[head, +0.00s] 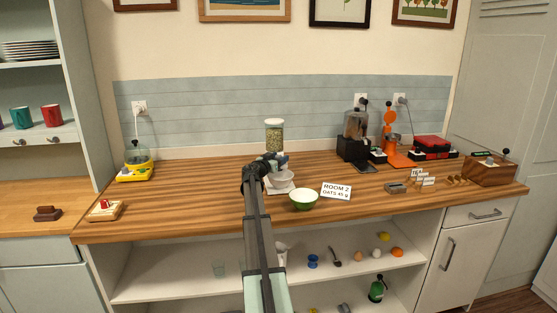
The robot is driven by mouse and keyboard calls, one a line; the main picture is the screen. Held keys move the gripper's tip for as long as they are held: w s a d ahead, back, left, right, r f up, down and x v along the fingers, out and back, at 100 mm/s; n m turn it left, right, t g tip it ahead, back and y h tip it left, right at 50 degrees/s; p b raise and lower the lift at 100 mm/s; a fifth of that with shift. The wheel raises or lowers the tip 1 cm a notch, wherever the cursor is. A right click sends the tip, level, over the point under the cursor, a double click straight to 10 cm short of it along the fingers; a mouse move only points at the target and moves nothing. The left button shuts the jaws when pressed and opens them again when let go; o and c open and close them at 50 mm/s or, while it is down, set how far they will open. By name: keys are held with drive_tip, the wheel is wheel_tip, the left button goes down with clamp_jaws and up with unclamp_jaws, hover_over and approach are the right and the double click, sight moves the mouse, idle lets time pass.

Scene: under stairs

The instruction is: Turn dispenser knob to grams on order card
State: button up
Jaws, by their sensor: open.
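The dispenser (275,135) stands at the back middle of the wooden counter, with a clear canister of greenish-tan grains and a pale lid. Its knob is hidden behind my gripper, so its setting cannot be read. My gripper (274,160) is open just in front of the dispenser's lower part; whether it touches the knob cannot be told. The order card (336,191) reads "ROOM 2 OATS 45 g" and stands right of the dispenser. A white bowl (281,180) sits below the dispenser, partly covered by my arm.
A yellow scale-like appliance (137,168) is at the left. A grinder (355,130), an orange juicer (390,140) and a red-black box (432,147) fill the back right. The counter's left middle is clear.

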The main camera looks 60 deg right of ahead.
drive_tip(key=c, duration=0.9)
drive_tip(key=shift+g, duration=0.3)
drive_tip(key=m+g, duration=0.2)
drive_tip(key=g, duration=0.1)
drive_tip(key=shift+w+d+m+g, duration=0.15)
drive_tip(key=shift+w+m+g, duration=0.1)
drive_tip(key=shift+m+g, duration=0.15)
drive_tip(key=m+g+y, duration=0.1)
drive_tip(key=m+g, duration=0.1)
drive_tip(key=m+g+y, duration=0.1)
drive_tip(key=g, duration=0.2)
drive_tip(key=shift+m+y, duration=0.3)
drive_tip(key=shift+m, duration=0.1)
drive_tip(key=m+g+y, duration=0.3)
drive_tip(key=g, duration=0.2)
drive_tip(key=shift+m+y, duration=0.4)
drive_tip(key=shift+s+m+g+y, duration=0.15)
drive_tip(key=shift+m+g+y, duration=0.7)
drive_tip(key=shift+y, duration=0.35)
drive_tip(key=shift+s+m, duration=0.1)
drive_tip(key=shift+m, duration=0.15)
